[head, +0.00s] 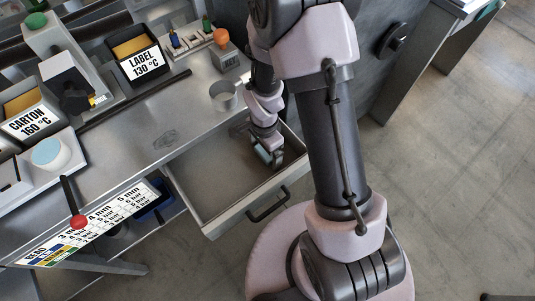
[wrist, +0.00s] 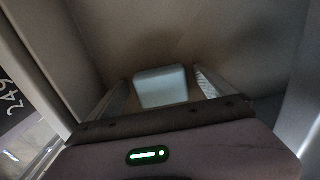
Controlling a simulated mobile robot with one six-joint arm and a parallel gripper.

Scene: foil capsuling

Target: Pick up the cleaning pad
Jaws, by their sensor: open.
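The cleaning pad is a pale blue block. In the wrist view the pad (wrist: 161,87) lies between the two fingers of my gripper (wrist: 163,88), with a dark gap on each side. In the head view the pad (head: 262,154) shows at my gripper (head: 267,153), inside the open drawer (head: 215,222). My gripper is open around the pad. The contact between the pad and the drawer floor is hard to make out.
The drawer walls stand close around my gripper; the rest of the drawer floor looks empty. A metal cup (head: 223,97) stands on the bench just behind the drawer. A red-knobbed lever (head: 78,221) is at the left, and a label bin (head: 135,55) stands at the back.

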